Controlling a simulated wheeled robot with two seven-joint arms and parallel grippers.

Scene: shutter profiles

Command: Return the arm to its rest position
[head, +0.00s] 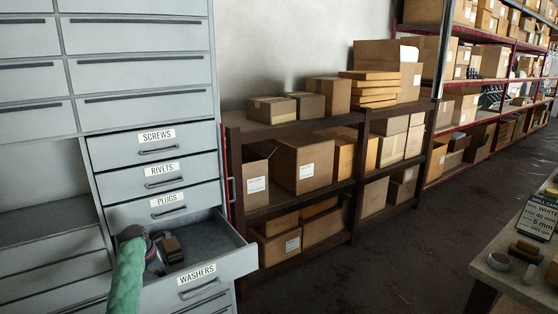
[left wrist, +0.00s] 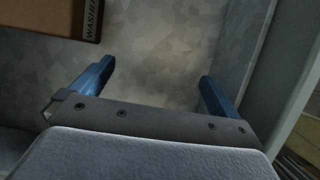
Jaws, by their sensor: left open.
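My left gripper (head: 158,262) is inside the open WASHERS drawer (head: 232,262) in the head view, at the end of my green-sleeved arm. In the left wrist view its two blue fingers (left wrist: 155,82) are spread apart with nothing between them, above the drawer's mottled grey floor (left wrist: 165,55). A brown box (head: 173,249) stands in the drawer just right of the gripper. It also shows at the top left of the left wrist view (left wrist: 50,14), with a partly cut-off washers label, apart from the fingers. My right gripper is not in view.
Closed drawers marked SCREWS (head: 157,150), RIVETS (head: 165,183) and PLUGS (head: 169,213) are stacked above the open one. A dark shelf (head: 290,130) of cardboard boxes stands to the right. A table (head: 510,280) with small items is at the right edge. The floor between is clear.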

